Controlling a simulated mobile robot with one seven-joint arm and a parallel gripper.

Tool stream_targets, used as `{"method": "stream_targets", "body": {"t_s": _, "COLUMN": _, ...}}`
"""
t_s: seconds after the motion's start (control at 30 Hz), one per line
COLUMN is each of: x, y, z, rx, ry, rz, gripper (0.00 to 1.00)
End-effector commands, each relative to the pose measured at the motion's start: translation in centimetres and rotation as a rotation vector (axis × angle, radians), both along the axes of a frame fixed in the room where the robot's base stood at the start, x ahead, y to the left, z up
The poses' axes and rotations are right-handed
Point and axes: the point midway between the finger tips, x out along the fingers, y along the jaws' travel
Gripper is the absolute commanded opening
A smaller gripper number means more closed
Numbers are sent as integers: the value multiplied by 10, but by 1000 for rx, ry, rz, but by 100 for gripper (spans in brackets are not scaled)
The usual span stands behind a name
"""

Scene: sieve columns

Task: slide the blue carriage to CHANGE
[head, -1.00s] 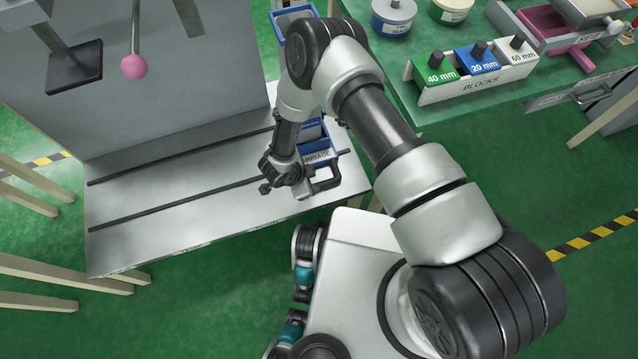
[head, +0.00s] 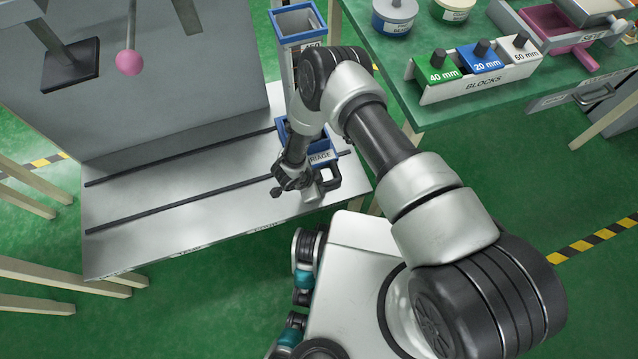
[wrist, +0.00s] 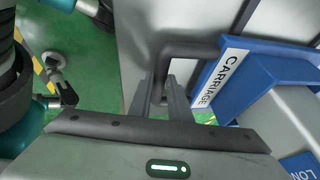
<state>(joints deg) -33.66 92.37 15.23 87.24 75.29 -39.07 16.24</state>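The blue carriage (head: 322,147) sits at the right end of two dark rails; my arm partly hides it. Its white CARRIAGE label and blue edge also show in the wrist view (wrist: 240,85). A dark loop handle (head: 330,182) sticks out from its front; it shows in the wrist view (wrist: 190,50) too. My gripper (head: 308,192) is at the handle's left side. In the wrist view its two fingers (wrist: 162,92) stand apart, on either side of the handle's near bar, and do not look closed on it. No CHANGE mark is readable; small lettering on the bench's front edge is too small.
The rails (head: 180,205) run left across the grey bench, clear of objects. A pink ball on a rod (head: 130,62) hangs at upper left. A green table (head: 450,108) with a BLOCKS rack (head: 478,84) is at right.

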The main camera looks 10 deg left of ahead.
Motion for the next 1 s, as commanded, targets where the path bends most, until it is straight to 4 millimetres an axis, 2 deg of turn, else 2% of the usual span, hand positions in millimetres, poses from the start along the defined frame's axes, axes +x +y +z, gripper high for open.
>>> {"method": "stream_targets", "body": {"t_s": 0.27, "x": 2, "y": -2, "z": 0, "rx": 0, "ry": -1, "rz": -1, "gripper": 0}}
{"method": "stream_targets", "body": {"t_s": 0.6, "x": 22, "y": -34, "z": 0, "rx": -2, "ry": -3, "rz": -1, "gripper": 0}}
{"method": "stream_targets", "body": {"t_s": 0.93, "x": 25, "y": -40, "z": 0, "rx": -5, "ry": -5, "rz": -2, "gripper": 0}}
{"method": "stream_targets", "body": {"t_s": 0.97, "x": 25, "y": -40, "z": 0, "rx": -5, "ry": -5, "rz": -2, "gripper": 22}}
{"method": "stream_targets", "body": {"t_s": 1.0, "x": 25, "y": -40, "z": 0, "rx": -5, "ry": -5, "rz": -2, "gripper": 29}}
